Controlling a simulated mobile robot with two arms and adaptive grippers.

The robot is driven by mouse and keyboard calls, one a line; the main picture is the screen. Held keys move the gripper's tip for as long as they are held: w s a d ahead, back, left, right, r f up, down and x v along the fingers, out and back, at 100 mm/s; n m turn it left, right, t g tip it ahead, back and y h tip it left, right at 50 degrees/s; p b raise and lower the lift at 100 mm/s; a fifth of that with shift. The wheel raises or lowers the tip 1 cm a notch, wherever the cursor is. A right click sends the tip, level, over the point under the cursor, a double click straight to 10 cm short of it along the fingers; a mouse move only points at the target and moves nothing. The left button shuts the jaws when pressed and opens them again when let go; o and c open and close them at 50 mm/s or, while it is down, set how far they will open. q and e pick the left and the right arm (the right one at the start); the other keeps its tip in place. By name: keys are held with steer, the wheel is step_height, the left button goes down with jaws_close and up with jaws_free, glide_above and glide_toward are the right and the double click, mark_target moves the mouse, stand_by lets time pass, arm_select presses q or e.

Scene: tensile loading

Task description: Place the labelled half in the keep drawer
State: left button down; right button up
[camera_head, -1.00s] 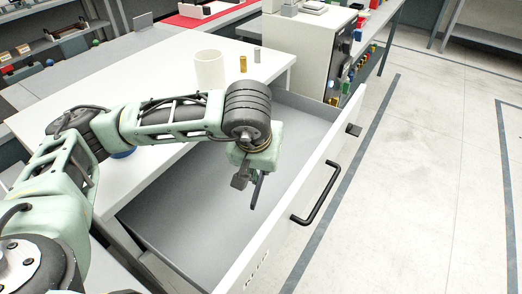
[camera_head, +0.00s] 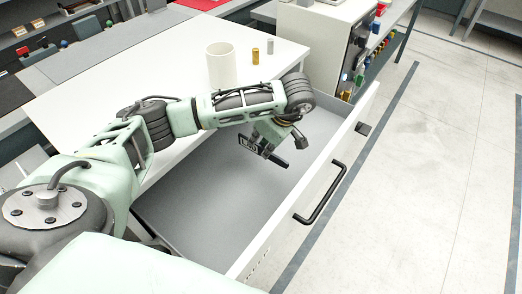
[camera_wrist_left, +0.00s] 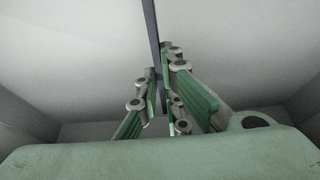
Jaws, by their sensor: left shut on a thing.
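The keep drawer (camera_head: 205,215) is pulled open, with a grey inside, a white front and a black handle (camera_head: 322,193). My left gripper (camera_head: 264,149) is inside the drawer's outline, toward its far end, pointing down. It is shut on a thin dark strip, the specimen half (camera_head: 279,160), which sticks out to the lower right. In the left wrist view the half (camera_wrist_left: 152,25) runs up from between the fingers (camera_wrist_left: 160,98), against the drawer's pale inside. Its label does not show. I cannot tell whether it touches the drawer floor. My right gripper is not in view.
A white table (camera_head: 100,100) stands beside the drawer, holding a white cup (camera_head: 221,66), a brass cylinder (camera_head: 255,55) and a grey cylinder (camera_head: 270,47). A white machine (camera_head: 312,45) stands beyond the drawer. The drawer floor near the front is clear.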

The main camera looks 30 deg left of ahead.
mark_target(264, 149)
arm_select(q)
steer(key=shift+f+p, duration=0.3)
steer(key=shift+f, duration=1.5)
steer(key=c, duration=2.4)
jaws_free()
steer(key=shift+s+f, duration=0.1)
steer(key=shift+f, duration=0.05)
steer(key=o, duration=0.5)
steer(key=shift+r, duration=0.35)
steer(key=shift+d+r, duration=0.25)
steer(key=shift+r, duration=0.05)
steer(key=v, duration=1.1)
